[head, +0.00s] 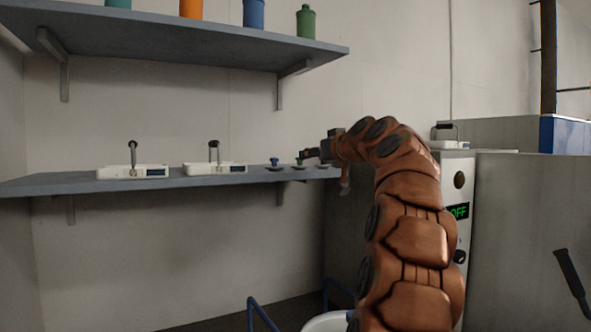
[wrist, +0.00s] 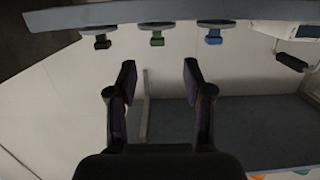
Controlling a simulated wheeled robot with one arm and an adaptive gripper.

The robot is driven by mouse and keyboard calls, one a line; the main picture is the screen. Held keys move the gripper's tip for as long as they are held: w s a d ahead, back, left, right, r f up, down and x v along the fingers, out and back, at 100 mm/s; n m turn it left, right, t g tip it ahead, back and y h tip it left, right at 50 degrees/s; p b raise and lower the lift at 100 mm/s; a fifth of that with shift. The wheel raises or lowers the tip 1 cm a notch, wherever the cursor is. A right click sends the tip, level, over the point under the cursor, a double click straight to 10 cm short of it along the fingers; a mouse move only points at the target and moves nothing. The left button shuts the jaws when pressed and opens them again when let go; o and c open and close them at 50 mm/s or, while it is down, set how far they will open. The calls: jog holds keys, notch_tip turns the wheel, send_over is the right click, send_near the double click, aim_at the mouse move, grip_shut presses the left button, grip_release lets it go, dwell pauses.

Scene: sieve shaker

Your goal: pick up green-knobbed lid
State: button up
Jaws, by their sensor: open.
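The green-knobbed lid (head: 299,166) lies near the right end of the lower wall shelf in the head view, a small disc with a green knob. In the wrist view the scene appears upside down, and the green-knobbed lid (wrist: 157,39) is in the middle of a row of three. My gripper (wrist: 158,70) is open and empty, its two fingers spread either side of the line to the green knob and apart from it. In the head view my gripper (head: 306,154) is above the shelf, close to the lid; its far finger is hard to make out.
A blue-knobbed lid (wrist: 214,38) and a black-knobbed lid (wrist: 102,42) flank the green one. An upper shelf (head: 180,38) holds coloured containers. A machine reading OFF (head: 459,211) stands right.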

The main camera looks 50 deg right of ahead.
aim_at(302, 166)
jog(key=shift+p+x, duration=1.25)
jog(key=shift+x, duration=2.65)
jog(key=shift+d+r, duration=0.1)
jog(key=shift+c, duration=0.2)
jog(key=c, duration=0.9)
jog(key=shift+r+p, duration=0.45)
jog(key=shift+r, duration=1.15)
